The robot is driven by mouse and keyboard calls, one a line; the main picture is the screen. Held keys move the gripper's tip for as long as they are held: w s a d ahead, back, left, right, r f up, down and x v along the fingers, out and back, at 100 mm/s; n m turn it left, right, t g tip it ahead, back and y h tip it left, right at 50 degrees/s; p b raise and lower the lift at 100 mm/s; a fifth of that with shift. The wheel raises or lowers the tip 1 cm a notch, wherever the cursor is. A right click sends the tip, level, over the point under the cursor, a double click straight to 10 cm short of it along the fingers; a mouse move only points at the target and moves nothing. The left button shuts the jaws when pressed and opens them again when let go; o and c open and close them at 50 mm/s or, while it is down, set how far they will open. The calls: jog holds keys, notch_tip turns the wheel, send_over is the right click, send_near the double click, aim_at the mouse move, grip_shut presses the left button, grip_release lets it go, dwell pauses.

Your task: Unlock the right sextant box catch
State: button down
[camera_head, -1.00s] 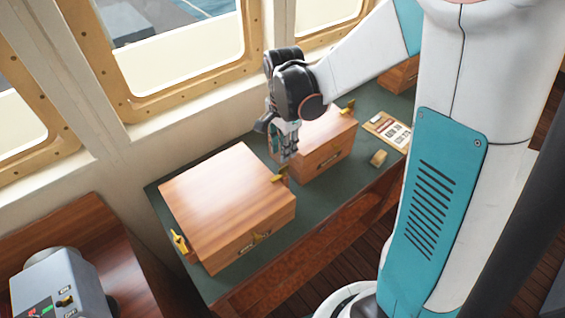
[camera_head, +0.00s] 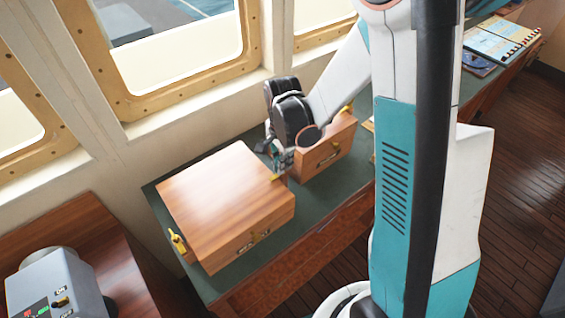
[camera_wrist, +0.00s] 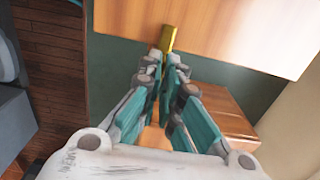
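The sextant box (camera_head: 222,200) is a closed reddish-brown wooden box on the dark green table top. Its right catch (camera_head: 277,177) is a small brass piece at the right edge; it also shows in the wrist view (camera_wrist: 168,38). The left brass catch (camera_head: 177,241) stands out at the box's left side. My gripper (camera_head: 281,177) points down beside the right catch. In the wrist view my fingers (camera_wrist: 165,62) are drawn close together, their tips at the near end of the right catch. I cannot tell whether they touch it.
A second wooden box (camera_head: 329,150) with a brass catch stands close on the right of my gripper, leaving a narrow gap. The window wall (camera_head: 190,115) runs behind the table. A grey console (camera_head: 60,287) sits at the lower left.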

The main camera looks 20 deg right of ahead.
jog(key=shift+n+b, duration=0.3)
jog(key=shift+n, duration=0.1)
jog(key=n+b, duration=0.2)
jog(key=n, duration=0.1)
jog(key=shift+f+n, duration=0.1)
jog(key=shift+n, duration=0.2)
jog(key=n+b, duration=0.2)
jog(key=n, duration=0.3)
jog(key=n+b, duration=0.1)
jog(key=n, duration=0.4)
jog(key=shift+n+b, duration=0.65)
jog(key=shift+n, duration=1.05)
jog(key=c, duration=1.8)
grip_release()
